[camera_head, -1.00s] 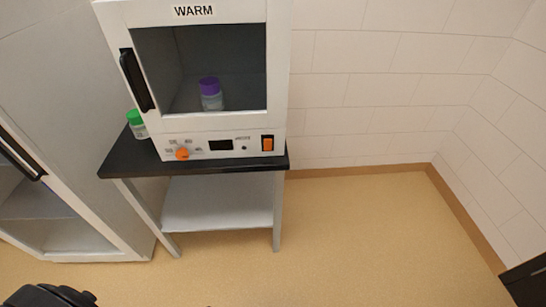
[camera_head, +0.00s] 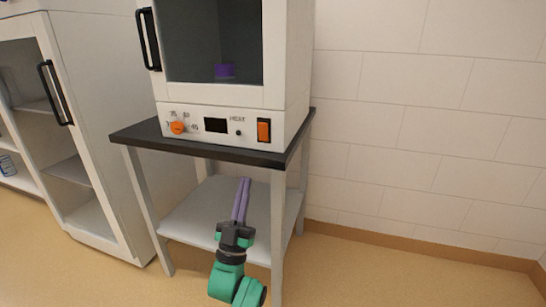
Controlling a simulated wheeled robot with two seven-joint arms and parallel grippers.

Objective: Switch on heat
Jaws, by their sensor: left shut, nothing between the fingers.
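The white warming cabinet (camera_head: 217,96) stands on a black-topped stand. Its front panel has an orange dial (camera_head: 178,128) on the left, a dark display (camera_head: 215,125), a small dark spot beside the word HEAT, and an orange rocker switch (camera_head: 264,130) on the right. A purple-capped container (camera_head: 225,71) shows through the window; its lower part is hidden. My left gripper (camera_head: 243,181) is shut and empty, fingers pointing up, in front of the stand and below the panel, apart from the switch. My right gripper is not in view.
The black tabletop (camera_head: 283,157) juts out under the panel, above my left gripper. The stand has a lower white shelf (camera_head: 190,215). A glass-doored cabinet (camera_head: 88,125) stands at left. The floor and wall at right are clear.

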